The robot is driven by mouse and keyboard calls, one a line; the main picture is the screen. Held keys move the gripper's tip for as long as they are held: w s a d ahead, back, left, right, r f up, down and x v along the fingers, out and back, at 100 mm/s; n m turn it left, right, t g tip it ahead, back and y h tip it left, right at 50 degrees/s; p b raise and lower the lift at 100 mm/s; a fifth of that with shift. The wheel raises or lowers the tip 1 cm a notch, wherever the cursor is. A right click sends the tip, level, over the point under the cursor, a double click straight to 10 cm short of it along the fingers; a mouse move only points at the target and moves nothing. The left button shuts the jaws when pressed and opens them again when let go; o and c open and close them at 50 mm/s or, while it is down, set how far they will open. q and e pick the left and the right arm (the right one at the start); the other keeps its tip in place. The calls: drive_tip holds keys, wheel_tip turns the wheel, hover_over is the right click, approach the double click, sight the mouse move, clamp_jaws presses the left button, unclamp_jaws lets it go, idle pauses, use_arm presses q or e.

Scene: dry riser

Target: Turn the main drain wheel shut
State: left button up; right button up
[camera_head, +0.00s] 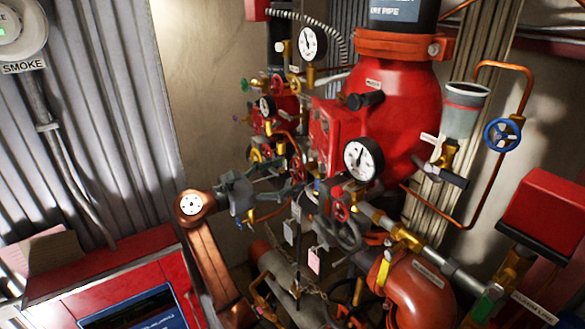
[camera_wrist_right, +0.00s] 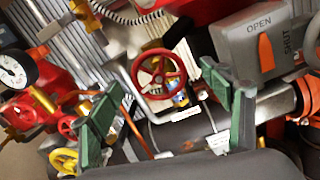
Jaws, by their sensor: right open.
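I cannot tell whether that is the same wheel. My left gripper is out of view.
A large red valve body (camera_head: 400,110) with gauges stands behind. A grey OPEN/SHUT box (camera_wrist_right: 262,45) sits close to my right finger in the wrist view. A blue handwheel (camera_head: 502,135) is at the right. Thin pipes, chains and tags crowd the space.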

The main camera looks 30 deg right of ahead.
sight(298, 171)
drive_tip(key=shift+w+d+f, duration=0.1)
drive_tip(key=shift+w+d, duration=0.1)
drive_tip(key=shift+d, duration=0.4)
drive_tip(key=shift+w+d, duration=0.15)
drive_tip(key=shift+d, duration=0.45)
drive_tip(key=shift+s+d, duration=0.1)
drive_tip(key=shift+d, duration=0.15)
drive_tip(key=shift+c, duration=0.9)
drive_tip(key=c, duration=1)
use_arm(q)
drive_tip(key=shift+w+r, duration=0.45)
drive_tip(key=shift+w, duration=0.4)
